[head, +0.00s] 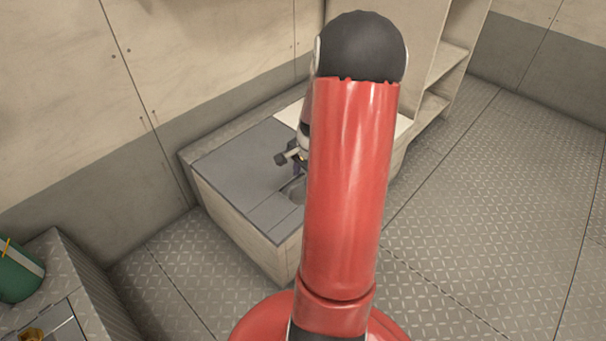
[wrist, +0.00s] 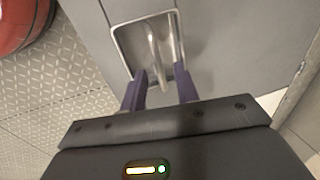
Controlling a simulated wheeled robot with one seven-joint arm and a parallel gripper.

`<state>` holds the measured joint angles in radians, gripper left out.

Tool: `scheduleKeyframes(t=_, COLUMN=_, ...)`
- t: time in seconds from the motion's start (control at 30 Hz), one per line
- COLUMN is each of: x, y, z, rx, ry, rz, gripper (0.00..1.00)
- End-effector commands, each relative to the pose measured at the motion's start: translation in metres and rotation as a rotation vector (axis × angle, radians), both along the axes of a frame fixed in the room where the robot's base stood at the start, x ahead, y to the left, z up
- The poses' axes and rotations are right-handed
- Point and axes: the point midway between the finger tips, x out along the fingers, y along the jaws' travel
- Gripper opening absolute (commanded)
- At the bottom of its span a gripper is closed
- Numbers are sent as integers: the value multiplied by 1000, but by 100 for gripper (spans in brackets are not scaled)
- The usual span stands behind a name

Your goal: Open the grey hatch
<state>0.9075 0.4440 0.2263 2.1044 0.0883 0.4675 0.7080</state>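The grey hatch (head: 235,165) is a flat panel in the top of a low pale locker, and it lies closed. Its recessed metal pull handle (wrist: 152,45) shows in the wrist view as a bar in a shiny rounded tray. In the head view the recess (head: 292,190) is partly hidden by my red arm. My gripper (wrist: 160,69) is open, its two purple fingers apart on either side of the bar's near end. I cannot tell whether they touch it. In the head view my gripper is mostly hidden behind the arm.
A white panel (head: 289,114) lies at the locker's far end. Open shelves (head: 438,80) stand beyond it. A green bucket (head: 18,272) is on a metal ledge at lower left. A wall runs behind the locker. The tread-plate floor (head: 480,200) to the right is clear.

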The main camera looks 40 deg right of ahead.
Motion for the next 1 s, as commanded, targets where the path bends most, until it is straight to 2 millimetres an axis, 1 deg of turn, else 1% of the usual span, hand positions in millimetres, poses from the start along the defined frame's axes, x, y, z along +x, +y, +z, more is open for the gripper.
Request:
scheduleKeyframes(t=0.2, x=0, y=0, z=0, rx=0, ry=0, rz=1, gripper=31)
scheduleKeyframes(t=0.27, x=0, y=0, z=0, rx=0, ry=0, rz=1, gripper=24)
scheduleKeyframes(t=0.43, x=0, y=0, z=0, rx=0, ry=0, rz=1, gripper=2)
scheduleKeyframes(t=0.47, x=0, y=0, z=0, rx=0, ry=0, rz=1, gripper=0)
scheduleKeyframes(t=0.8, x=0, y=1, z=2, rx=0, ry=2, rz=1, gripper=0)
scheduleKeyframes(t=0.93, x=1, y=1, z=10, rx=-1, ry=20, rz=2, gripper=0)
scheduleKeyframes(t=1.0, x=2, y=1, z=19, rx=-4, ry=39, rz=5, gripper=0)
